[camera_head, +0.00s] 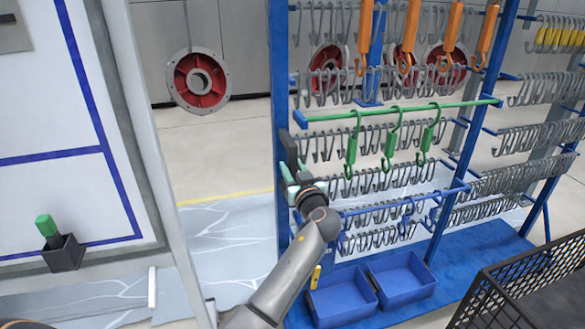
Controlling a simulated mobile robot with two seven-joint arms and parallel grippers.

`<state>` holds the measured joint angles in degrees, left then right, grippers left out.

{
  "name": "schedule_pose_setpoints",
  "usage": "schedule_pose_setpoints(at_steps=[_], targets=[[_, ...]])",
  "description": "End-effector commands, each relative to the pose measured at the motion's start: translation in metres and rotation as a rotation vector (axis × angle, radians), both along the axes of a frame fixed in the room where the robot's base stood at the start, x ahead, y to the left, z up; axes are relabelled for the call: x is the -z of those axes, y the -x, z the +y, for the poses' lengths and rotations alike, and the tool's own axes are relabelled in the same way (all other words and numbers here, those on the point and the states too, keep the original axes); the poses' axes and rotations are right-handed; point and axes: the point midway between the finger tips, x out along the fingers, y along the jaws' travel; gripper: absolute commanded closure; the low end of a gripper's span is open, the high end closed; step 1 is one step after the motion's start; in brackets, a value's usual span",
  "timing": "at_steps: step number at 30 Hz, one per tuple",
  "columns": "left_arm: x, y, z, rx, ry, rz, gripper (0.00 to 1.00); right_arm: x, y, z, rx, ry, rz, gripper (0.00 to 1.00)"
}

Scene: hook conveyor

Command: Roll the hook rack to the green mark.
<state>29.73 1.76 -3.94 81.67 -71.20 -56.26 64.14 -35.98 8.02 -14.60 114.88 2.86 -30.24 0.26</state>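The hook rack (281,110) is a tall blue frame with rows of grey hooks, standing right of centre on a blue base (460,262). Orange hooks (364,35) hang on its upper rail and green hooks (390,145) on a green rail. My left gripper (290,176) is at the rack's left post, beside a dark upright piece (290,150) that looks like a handle. Its fingertips overlap the post and this piece, so I cannot tell whether they grip it. I see no green mark on the floor. My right gripper is not in view.
Two blue bins (341,306) sit low at the rack's front. A black mesh basket (520,290) is at the lower right. A white panel (60,130) with a green-handled tool (46,226) stands left. Pale floor shows behind, with a yellow line (225,196).

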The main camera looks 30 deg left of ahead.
Motion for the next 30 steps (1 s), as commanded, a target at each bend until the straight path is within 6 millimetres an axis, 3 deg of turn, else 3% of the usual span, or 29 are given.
schedule_pose_setpoints(at_steps=[2, 9, 30], targets=[[0.0000, 0.0000, 0.0000, 0.000, 0.000, 0.000, 0.73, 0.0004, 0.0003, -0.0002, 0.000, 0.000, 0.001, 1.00], [-0.0002, -0.0001, 0.0001, 0.000, 0.000, 0.000, 1.00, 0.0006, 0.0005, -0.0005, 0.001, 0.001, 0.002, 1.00], [-0.0007, -0.0001, 0.0003, 0.000, -0.001, -0.001, 1.00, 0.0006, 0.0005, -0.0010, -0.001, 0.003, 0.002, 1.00]])
